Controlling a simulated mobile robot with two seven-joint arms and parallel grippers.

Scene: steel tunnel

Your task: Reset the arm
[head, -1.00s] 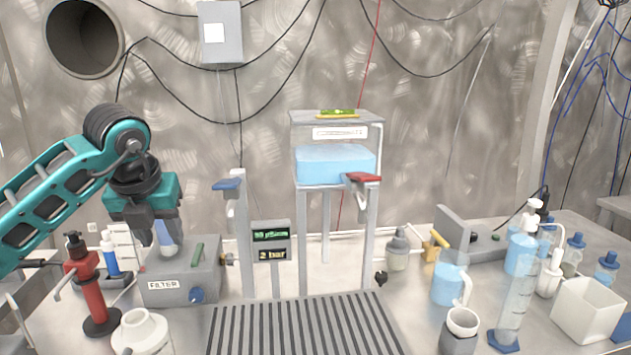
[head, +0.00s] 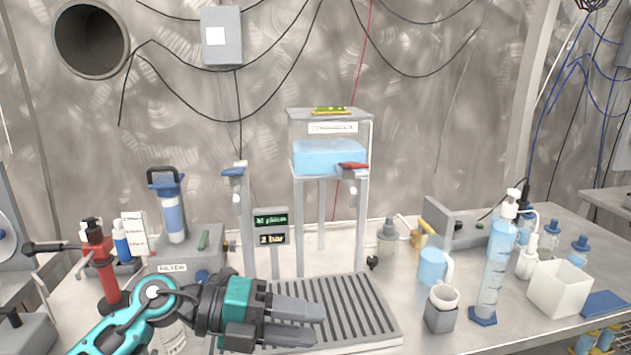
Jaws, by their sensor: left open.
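My left arm comes in from the bottom left of the head view. My left gripper (head: 300,321) points right, low over the front of the grey slatted drain grate (head: 345,302). Its two grey fingers are apart, with nothing between them. The gripper and arm hide part of the grate and the table's front left. My right gripper is not in view.
The filter unit (head: 190,245) with its blue cartridge (head: 172,212) stands behind my arm. A red dispenser (head: 104,270) is at left.

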